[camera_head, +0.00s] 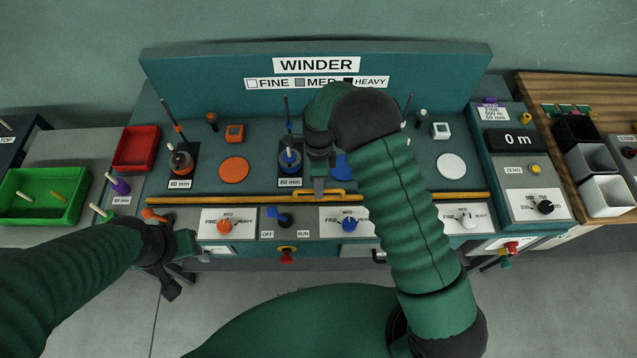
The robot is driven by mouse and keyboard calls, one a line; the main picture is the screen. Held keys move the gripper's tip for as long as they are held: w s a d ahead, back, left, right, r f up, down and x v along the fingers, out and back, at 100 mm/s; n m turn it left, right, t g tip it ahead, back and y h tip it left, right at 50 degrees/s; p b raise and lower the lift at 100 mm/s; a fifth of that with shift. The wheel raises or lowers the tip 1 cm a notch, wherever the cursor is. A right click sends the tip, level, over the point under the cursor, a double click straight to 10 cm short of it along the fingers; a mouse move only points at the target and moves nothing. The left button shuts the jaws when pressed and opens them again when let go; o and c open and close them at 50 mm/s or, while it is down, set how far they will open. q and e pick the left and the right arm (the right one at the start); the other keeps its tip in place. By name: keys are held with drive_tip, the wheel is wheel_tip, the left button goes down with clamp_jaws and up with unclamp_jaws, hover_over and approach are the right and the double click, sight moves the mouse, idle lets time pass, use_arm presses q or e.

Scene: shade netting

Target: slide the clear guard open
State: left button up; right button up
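The clear guard itself is too transparent to make out against the teal winder. A yellow bar (230,200) runs along the winder's front edge, with a yellow handle (346,194) near its middle. My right gripper (319,188) points down at the left part of this handle, and its fingers overlap the handle in the picture. I cannot tell whether they are closed on it. My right arm hides part of the winder deck behind. My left gripper (177,270) hangs low in front of the winder's left end, away from the handle; its finger opening is unclear.
Spindles and orange, blue and white discs stand on the deck behind the bar. Knobs line the front panel (300,222). A green tray (45,196) and red tray (137,149) lie left; a counter box (515,175) and bins (606,195) stand right.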

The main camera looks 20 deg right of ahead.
drive_tip(key=w+r+b, duration=0.1)
drive_tip(key=w+r, duration=0.2)
drive_tip(key=r, duration=1.3)
drive_tip(key=shift+d+r, duration=0.2)
drive_tip(key=shift+d, duration=0.25)
drive_tip(key=s+d+f+n+t, duration=0.1)
drive_tip(key=s+d+n+t, duration=0.1)
drive_tip(key=s+n, duration=0.7)
drive_tip(key=s+d+f+n+t, duration=0.1)
drive_tip(key=s+d+n+t, duration=0.1)
drive_tip(key=s+n, duration=0.7)
drive_tip(key=n, duration=0.3)
drive_tip(key=shift+f+t+h, duration=0.25)
drive_tip(key=shift+t+h, duration=0.05)
drive_tip(key=shift+t, duration=0.1)
drive_tip(key=shift+s, duration=0.25)
